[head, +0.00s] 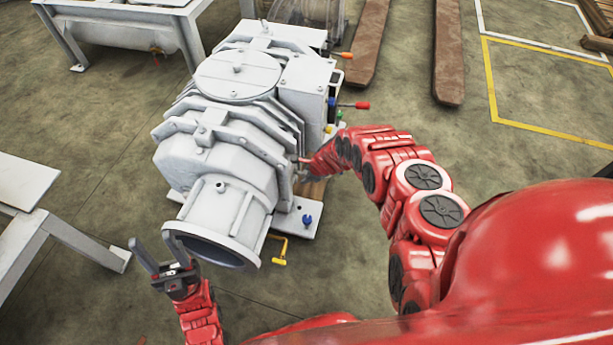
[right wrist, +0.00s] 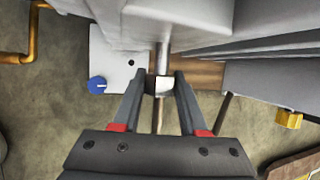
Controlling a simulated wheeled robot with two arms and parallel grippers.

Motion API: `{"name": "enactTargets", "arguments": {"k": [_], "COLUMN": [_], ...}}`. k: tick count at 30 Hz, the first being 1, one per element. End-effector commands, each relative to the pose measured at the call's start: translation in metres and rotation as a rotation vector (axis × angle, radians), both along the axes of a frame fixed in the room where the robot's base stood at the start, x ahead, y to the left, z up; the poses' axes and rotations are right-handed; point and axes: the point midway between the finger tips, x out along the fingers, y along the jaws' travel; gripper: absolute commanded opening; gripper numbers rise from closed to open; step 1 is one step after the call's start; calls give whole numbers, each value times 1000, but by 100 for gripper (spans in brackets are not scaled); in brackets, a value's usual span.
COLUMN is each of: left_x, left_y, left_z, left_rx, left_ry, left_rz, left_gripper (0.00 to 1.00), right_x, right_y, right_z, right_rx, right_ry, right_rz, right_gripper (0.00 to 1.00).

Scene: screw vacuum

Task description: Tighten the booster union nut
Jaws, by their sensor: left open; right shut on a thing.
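The large white vacuum pump (head: 225,150) stands on the floor in the middle of the head view. In the right wrist view, the booster union nut (right wrist: 163,83) is a small pale metal piece on a thin vertical pipe (right wrist: 162,55). My right gripper (right wrist: 164,78) is shut on the nut, one finger on each side. In the head view, my right gripper (head: 303,162) is at the pump's right side, and the nut cannot be made out there. My left gripper (head: 152,243) is open and empty, left of the pump's round front flange (head: 212,252).
A blue knob (right wrist: 97,85) on a white base plate (right wrist: 125,65) and a yellow valve (right wrist: 289,119) are near my right gripper. A yellow handle (head: 280,255) is by the flange.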

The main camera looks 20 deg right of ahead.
Motion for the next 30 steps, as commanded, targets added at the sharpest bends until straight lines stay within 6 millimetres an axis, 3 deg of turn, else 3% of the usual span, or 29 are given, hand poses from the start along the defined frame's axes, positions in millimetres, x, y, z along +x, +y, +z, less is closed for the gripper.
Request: {"name": "enactTargets", "arguments": {"k": [13,14,18,30], "left_x": [0,0,0,0], "left_y": [0,0,0,0], "left_z": [-1,-1,-1,7], "left_rx": [0,0,0,0], "left_ry": [0,0,0,0], "left_rz": [0,0,0,0], "left_gripper": [50,50,50,50], "right_x": [0,0,0,-2], "right_y": [-2,-2,-1,-2], "right_z": [0,0,0,8], "right_rx": [3,3,3,4], "right_ry": [6,6,6,7], "right_rz": [-3,-3,-3,-1], "right_gripper": [0,46,71,72]}}
